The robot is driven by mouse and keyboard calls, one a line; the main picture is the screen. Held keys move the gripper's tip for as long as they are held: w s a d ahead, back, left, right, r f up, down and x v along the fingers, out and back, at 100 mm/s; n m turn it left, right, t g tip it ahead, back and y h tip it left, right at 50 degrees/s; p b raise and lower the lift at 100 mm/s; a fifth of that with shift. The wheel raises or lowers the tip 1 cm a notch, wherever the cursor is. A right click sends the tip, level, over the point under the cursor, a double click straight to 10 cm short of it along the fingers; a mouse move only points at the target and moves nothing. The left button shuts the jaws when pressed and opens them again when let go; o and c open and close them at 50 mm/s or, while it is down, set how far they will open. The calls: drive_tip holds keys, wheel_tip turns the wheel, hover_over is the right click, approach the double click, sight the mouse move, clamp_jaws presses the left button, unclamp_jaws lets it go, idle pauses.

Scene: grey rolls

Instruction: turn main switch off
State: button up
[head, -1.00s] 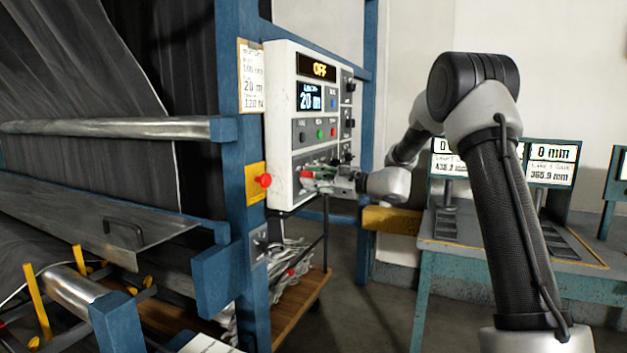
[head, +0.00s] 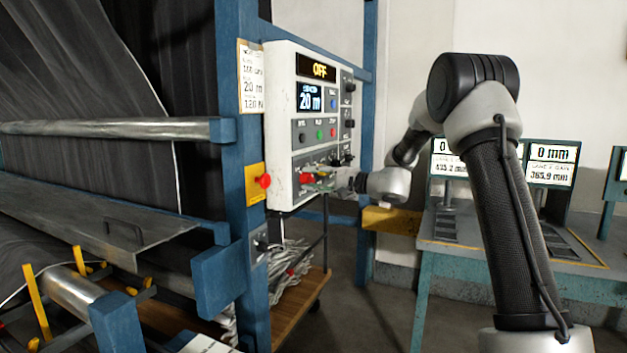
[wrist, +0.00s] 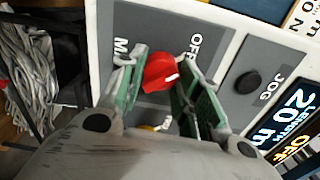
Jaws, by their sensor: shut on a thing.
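The main switch is a red rotary knob (wrist: 160,72) with a white pointer mark on the lower-left part of the grey control panel (head: 284,130). "OFF" is printed beside it, and a label starting with "M" is partly covered by a finger. My gripper (wrist: 163,88) has its green-padded fingers on both sides of the knob, shut on it. In the head view my gripper (head: 322,184) reaches the panel from the right, and the red knob (head: 306,178) shows at its fingertips. The top display (head: 318,70) reads OFF.
A red emergency button (head: 264,181) on a yellow plate sits left of the panel. A black JOG button (wrist: 248,82) is near the knob. The blue machine frame (head: 240,220) stands left, and a table (head: 470,262) with displays stands right.

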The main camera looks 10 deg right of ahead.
drive_tip(key=shift+f+n, duration=0.1)
drive_tip(key=shift+n, duration=0.4)
drive_tip(key=o, duration=1)
drive_tip(key=v, duration=1.2)
